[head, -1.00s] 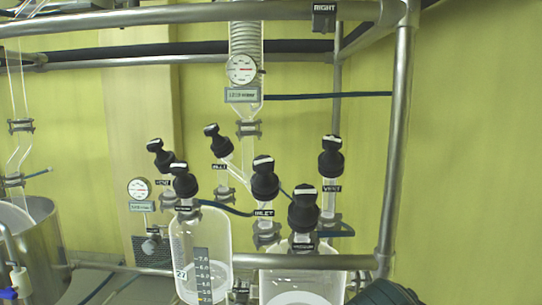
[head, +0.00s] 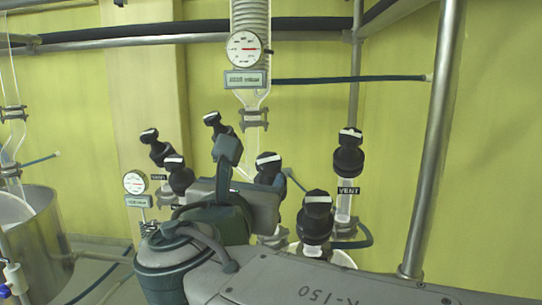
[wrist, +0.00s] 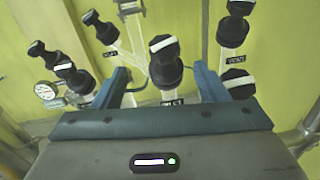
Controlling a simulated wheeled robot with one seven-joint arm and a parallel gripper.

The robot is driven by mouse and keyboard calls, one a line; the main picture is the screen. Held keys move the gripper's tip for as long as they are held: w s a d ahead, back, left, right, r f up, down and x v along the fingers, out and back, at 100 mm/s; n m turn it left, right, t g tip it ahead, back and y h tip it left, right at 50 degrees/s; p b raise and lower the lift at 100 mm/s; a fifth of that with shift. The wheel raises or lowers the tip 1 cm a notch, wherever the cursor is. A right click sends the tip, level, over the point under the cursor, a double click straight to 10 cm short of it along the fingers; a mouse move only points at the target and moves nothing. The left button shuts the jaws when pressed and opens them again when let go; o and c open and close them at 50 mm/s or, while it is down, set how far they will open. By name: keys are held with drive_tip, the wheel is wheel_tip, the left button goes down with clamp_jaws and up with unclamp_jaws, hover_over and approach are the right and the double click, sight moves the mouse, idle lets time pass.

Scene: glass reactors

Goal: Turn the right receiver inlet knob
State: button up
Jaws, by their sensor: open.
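The right receiver inlet knob (head: 268,168) is black with a white bar on top and stands on a glass neck; my gripper partly hides it in the head view. In the wrist view the knob (wrist: 165,62) stands upright above an INLET label (wrist: 172,101), between the two blue-grey fingers. My gripper (wrist: 161,82) is open, with one finger to each side of the knob and a gap to both. In the head view my gripper (head: 252,162) is in front of the knob, and its far fingertips are partly hidden.
A VENT knob (head: 348,152) stands to the right, and another black knob (head: 317,215) is nearer. Several more knobs, including one at the upper left (head: 155,147), stand left of my gripper. A dial gauge (head: 244,48) hangs above. A steel post (head: 437,140) stands at right.

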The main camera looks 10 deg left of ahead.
sight(268, 162)
drive_tip(key=w+p, duration=0.1)
drive_tip(key=w, duration=0.3)
drive_tip(key=w+p, duration=0.1)
drive_tip(key=w, duration=0.3)
drive_tip(key=w+d+p, duration=0.1)
drive_tip(key=w, duration=0.3)
drive_tip(key=shift+w+d, duration=0.1)
drive_tip(key=shift+w, duration=0.2)
drive_tip(key=c, duration=1)
drive_tip(key=shift+m+h, duration=0.3)
